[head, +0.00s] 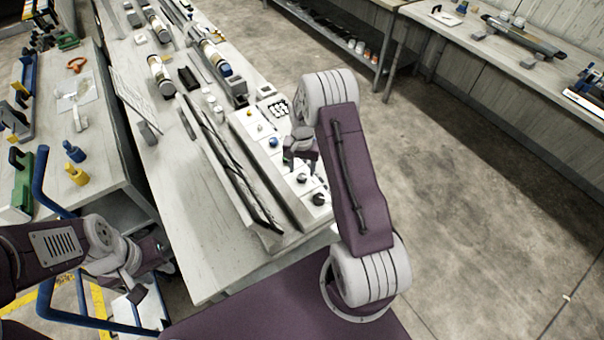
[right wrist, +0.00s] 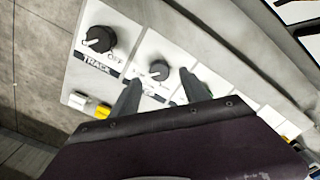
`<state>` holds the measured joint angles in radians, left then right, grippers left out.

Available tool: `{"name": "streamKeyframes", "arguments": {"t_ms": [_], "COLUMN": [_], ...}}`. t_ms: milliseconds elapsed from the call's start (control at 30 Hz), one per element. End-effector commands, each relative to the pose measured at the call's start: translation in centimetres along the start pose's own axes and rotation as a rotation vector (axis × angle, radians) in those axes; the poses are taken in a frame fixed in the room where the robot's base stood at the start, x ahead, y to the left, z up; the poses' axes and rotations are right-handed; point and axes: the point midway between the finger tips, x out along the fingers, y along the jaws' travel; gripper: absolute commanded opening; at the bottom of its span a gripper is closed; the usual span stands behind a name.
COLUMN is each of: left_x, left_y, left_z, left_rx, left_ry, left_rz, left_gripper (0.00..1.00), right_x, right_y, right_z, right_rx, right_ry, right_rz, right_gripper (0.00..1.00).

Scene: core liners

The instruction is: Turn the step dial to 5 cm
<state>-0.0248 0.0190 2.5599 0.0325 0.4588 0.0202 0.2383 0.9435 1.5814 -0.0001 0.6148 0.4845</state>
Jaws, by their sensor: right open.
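A black dial (right wrist: 160,76) on a white panel shows in the right wrist view, just beyond the gap between my right fingertips; its label is mostly hidden. A second black dial (right wrist: 99,40) to its left has the label "TRACK" and an "OFF" mark. My right gripper (right wrist: 162,88) is open and empty, with one finger on each side below the first dial; I cannot tell whether it touches the panel. In the head view my right gripper (head: 301,160) hangs over the panel, above two dark dials (head: 319,199). My left gripper (head: 150,272) is at lower left, away from the panel; its fingers are unclear.
The white control panel (head: 262,135) runs along the bench's right edge, beside a long dark tray (head: 235,165). White and yellow buttons (right wrist: 103,110) sit below the TRACK dial. A blue-railed cart (head: 45,185) stands at left. The floor to the right is clear.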

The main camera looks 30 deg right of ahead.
Motion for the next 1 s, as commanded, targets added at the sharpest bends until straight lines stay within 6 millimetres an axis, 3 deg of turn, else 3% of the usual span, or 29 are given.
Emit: {"name": "streamKeyframes", "arguments": {"t_ms": [133,300,867,933,1000], "left_x": [0.9,1.2,1.2,1.3,1.5], "left_y": [0.0,0.0,0.0,0.0,0.0], "left_z": [0.1,0.1,0.1,0.1,0.1], "left_rx": [0.000,0.000,0.000,0.000,0.000], "left_ry": [0.000,0.000,0.000,0.000,0.000], "left_rz": [0.000,0.000,0.000,0.000,0.000], "left_gripper": [0.36,0.36,0.36,0.36,0.36], "right_x": [-3.1,-5.5,-5.9,-6.9,-9.6], "right_y": [-0.1,0.0,-0.2,-1.1,-2.7], "right_z": [-0.1,0.0,0.2,0.0,0.1], "right_rx": [0.000,0.000,-0.005,-0.023,-0.056], "right_ry": [0.005,0.003,0.001,0.025,0.073], "right_rz": [-0.003,-0.001,0.000,-0.013,-0.041], "right_gripper": [0.53,0.53,0.53,0.53,0.53]}}
